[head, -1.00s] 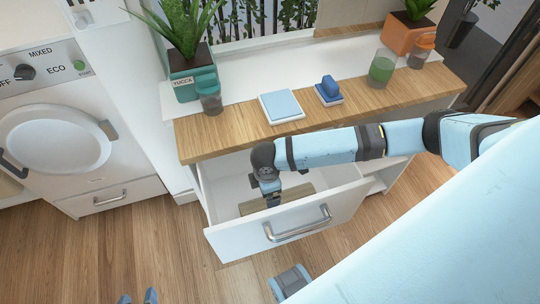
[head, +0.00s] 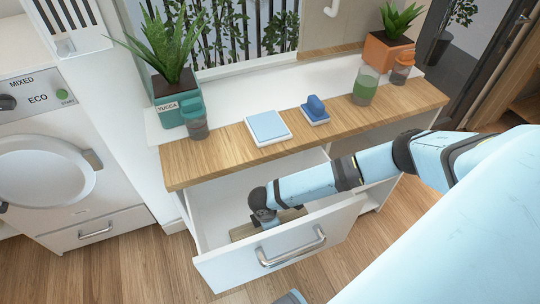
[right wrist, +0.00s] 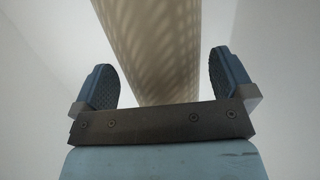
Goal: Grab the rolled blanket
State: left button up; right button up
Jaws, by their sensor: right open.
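The rolled blanket (head: 243,232) is a tan roll lying in the open drawer (head: 215,268), partly hidden by my right arm. My right gripper (head: 268,222) reaches down into the drawer over the roll; its fingers are mostly hidden in the head view. In the right wrist view the beige, patterned roll (right wrist: 152,45) runs between the two spread fingers of my right gripper (right wrist: 163,78). There is a gap between the roll and each finger, so it is not gripped. My left gripper is not in view.
The wooden counter (head: 225,158) overhangs the drawer and carries a yucca pot (head: 178,100), jars, a blue-topped pad (head: 268,126) and a blue stamp-like item (head: 315,108). The drawer front with its handle (head: 292,248) stands in front. A washer (head: 45,165) is at left.

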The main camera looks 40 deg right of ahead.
notch_tip(320, 180, down, 2)
jog(key=shift+d+f, duration=0.15)
jog(key=c, duration=0.8)
jog(key=shift+r, duration=0.2)
